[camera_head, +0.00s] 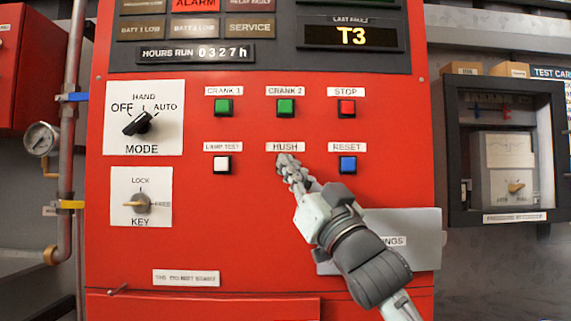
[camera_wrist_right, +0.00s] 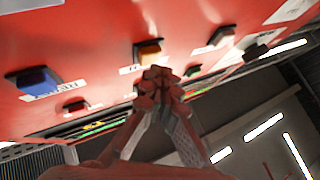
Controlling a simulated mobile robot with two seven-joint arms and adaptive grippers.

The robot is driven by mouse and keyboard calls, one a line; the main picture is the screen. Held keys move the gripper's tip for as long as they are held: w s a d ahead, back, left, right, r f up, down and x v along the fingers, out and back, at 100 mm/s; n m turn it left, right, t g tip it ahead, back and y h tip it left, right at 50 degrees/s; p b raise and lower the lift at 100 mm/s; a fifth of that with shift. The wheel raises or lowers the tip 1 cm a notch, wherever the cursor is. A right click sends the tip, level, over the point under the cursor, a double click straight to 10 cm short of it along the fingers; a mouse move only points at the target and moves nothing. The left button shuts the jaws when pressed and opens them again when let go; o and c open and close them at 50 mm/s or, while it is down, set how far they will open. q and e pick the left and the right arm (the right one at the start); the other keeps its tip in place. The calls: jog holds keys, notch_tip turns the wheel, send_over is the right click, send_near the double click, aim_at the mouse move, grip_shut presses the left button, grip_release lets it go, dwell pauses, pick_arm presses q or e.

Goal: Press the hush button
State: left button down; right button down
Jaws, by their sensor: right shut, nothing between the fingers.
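The HUSH label (camera_head: 285,147) is on the red panel in the head view, in the lower button row. The button below it is hidden there behind the fingertips of my right gripper (camera_head: 288,163). In the right wrist view the hush button (camera_wrist_right: 148,52) shows as an amber button, just above the fingertips of my right gripper (camera_wrist_right: 157,76). The fingers are closed together and hold nothing. I cannot tell whether the tips touch the button. My left gripper is out of view.
A blue RESET button (camera_head: 348,164) is to the right and a white lamp test button (camera_head: 222,164) to the left. Green CRANK 2 (camera_head: 284,107) and red STOP (camera_head: 346,108) buttons are above. The mode knob (camera_head: 143,123) is farther left.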

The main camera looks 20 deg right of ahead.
jog(key=shift+w, duration=0.15)
jog(key=shift+w+d, duration=0.2)
jog(key=shift+w, duration=0.3)
dwell(0.8)
jog(key=shift+s, duration=0.1)
jog(key=shift+s+a, duration=0.3)
jog(key=shift+s, duration=0.5)
jog(key=s, duration=0.2)
jog(key=s+a+p, duration=0.1)
jog(key=s, duration=0.1)
jog(key=shift+s+a, duration=0.2)
jog(key=shift+s, duration=0.2)
dwell(0.7)
